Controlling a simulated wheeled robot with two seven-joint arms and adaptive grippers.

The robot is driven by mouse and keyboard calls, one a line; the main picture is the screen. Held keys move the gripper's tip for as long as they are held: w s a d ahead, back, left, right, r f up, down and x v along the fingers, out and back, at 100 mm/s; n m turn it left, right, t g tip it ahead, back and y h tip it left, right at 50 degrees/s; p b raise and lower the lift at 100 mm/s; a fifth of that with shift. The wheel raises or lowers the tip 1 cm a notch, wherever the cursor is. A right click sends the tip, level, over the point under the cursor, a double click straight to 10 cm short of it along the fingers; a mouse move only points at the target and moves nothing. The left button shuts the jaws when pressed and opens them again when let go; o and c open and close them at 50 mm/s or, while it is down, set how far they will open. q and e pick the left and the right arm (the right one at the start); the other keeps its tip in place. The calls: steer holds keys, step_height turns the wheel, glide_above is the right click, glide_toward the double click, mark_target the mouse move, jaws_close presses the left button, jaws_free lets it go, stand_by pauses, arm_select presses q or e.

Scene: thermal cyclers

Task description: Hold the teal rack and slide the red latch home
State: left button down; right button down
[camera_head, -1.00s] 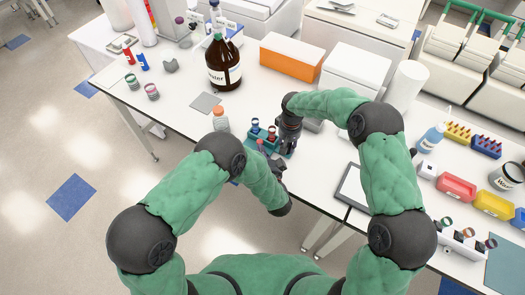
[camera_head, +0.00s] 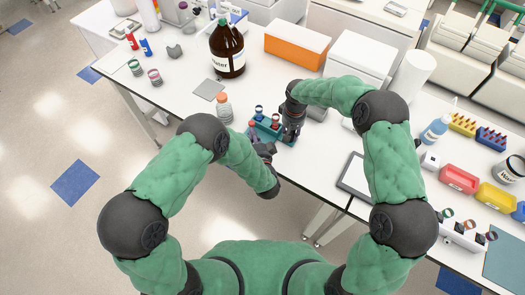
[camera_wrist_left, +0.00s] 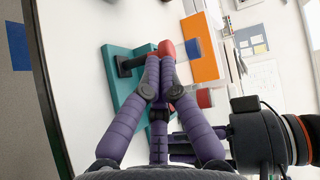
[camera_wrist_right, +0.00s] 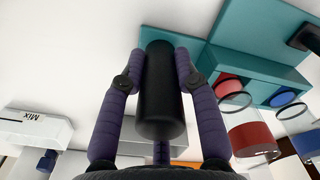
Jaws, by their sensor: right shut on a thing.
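The teal rack (camera_head: 275,132) stands near the front edge of the white table; it also shows in the left wrist view (camera_wrist_left: 122,98) and right wrist view (camera_wrist_right: 262,70). My right gripper (camera_wrist_right: 160,68) is shut on the rack's upright black handle (camera_wrist_right: 160,105). My left gripper (camera_wrist_left: 160,62) has its purple fingers drawn together, tips at the red latch (camera_wrist_left: 165,47). I cannot tell whether they touch it. In the head view, the left gripper (camera_head: 266,150) is at the rack's front side. The fingers hide part of the latch.
The rack holds a red tube (camera_wrist_right: 252,138) and a blue one. An orange-capped bottle (camera_head: 224,106) stands left of the rack, and a large brown bottle (camera_head: 227,52) behind it. A grey mat (camera_head: 209,89) lies to the left. A tablet (camera_head: 354,176) lies to the right.

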arm_select(q)
steer(key=v, duration=1.2)
steer(key=shift+s+d, duration=0.15)
steer(key=shift+s, duration=0.15)
steer(key=shift+r, duration=0.1)
arm_select(e)
steer(key=c, duration=0.8)
jaws_free()
steer(key=shift+r, duration=0.15)
